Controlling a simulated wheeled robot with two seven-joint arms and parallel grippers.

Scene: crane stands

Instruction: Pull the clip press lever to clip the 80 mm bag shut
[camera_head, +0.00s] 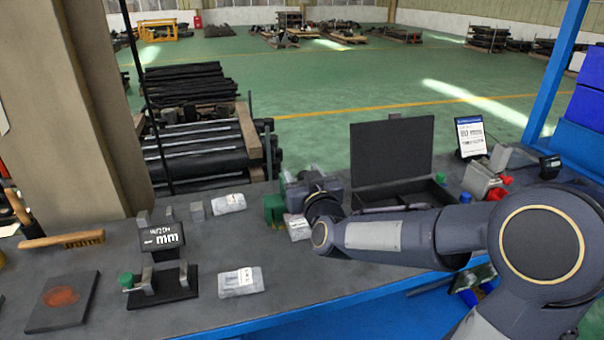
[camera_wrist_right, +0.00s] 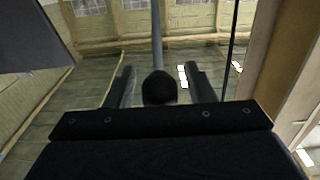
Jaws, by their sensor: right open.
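My right gripper (camera_head: 322,204) is small and partly hidden behind my right wrist, beside a machine with a green part (camera_head: 273,207) that looks like the clip press. A clear bag with a pale label (camera_head: 298,227) lies at its front. In the right wrist view, the two fingers of my gripper (camera_wrist_right: 160,72) stand apart. A dark round knob (camera_wrist_right: 160,90), apparently the lever's end, shows between them. I cannot tell whether the fingers touch it. The lever's shaft is not clear in the head view. My left gripper is not in view.
Left of the press are a gauge with a "mm" display (camera_head: 162,238), labelled bags (camera_head: 229,203) (camera_head: 241,282), a brush (camera_head: 75,240) and a dark plate (camera_head: 50,315). An open black case (camera_head: 392,152) and a sign (camera_head: 470,137) stand behind my right arm.

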